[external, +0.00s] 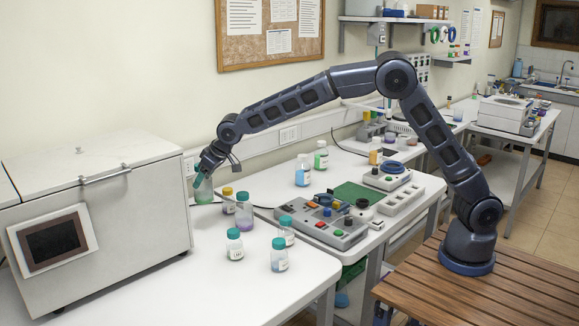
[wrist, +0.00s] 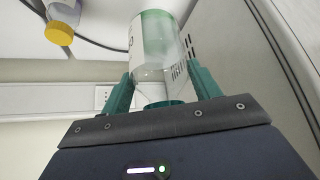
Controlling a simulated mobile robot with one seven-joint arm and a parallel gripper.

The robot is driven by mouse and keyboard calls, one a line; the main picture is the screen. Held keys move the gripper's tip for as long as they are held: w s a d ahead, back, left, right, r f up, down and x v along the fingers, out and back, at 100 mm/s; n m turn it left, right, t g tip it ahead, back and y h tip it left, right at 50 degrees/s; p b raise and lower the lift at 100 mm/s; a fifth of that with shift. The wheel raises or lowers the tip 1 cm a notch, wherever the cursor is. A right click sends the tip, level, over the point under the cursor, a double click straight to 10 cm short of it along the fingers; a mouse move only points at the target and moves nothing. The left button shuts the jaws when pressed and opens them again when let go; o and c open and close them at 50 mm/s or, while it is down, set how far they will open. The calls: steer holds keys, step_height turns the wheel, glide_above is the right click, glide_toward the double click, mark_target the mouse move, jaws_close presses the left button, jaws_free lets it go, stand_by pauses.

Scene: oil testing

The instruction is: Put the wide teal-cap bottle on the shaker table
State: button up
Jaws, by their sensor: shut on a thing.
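My gripper (external: 203,177) is at the far left end of the bench, close to the right side of a large grey-white cabinet. It is shut on a wide clear bottle (external: 203,192) with green contents. In the wrist view the bottle (wrist: 158,50) sits between the teal fingers of my gripper (wrist: 158,74), its teal cap (wrist: 160,103) towards the palm. I cannot tell whether its base touches the bench. I cannot tell for certain which device is the shaker table.
The cabinet (external: 110,235) stands left. Nearby are a yellow-cap bottle (external: 228,203), a purple teal-cap bottle (external: 244,212) and several smaller teal-cap bottles (external: 234,246). A control panel (external: 322,222) and a device with a blue ring (external: 391,171) stand to the right.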

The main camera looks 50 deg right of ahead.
step_height(320, 180, down, 12)
steer(key=shift+f, duration=0.2)
stand_by(0.4)
steer(key=shift+f, duration=0.15)
steer(key=o, duration=1.3)
steer(key=shift+c, duration=0.2)
steer(key=v, duration=1.2)
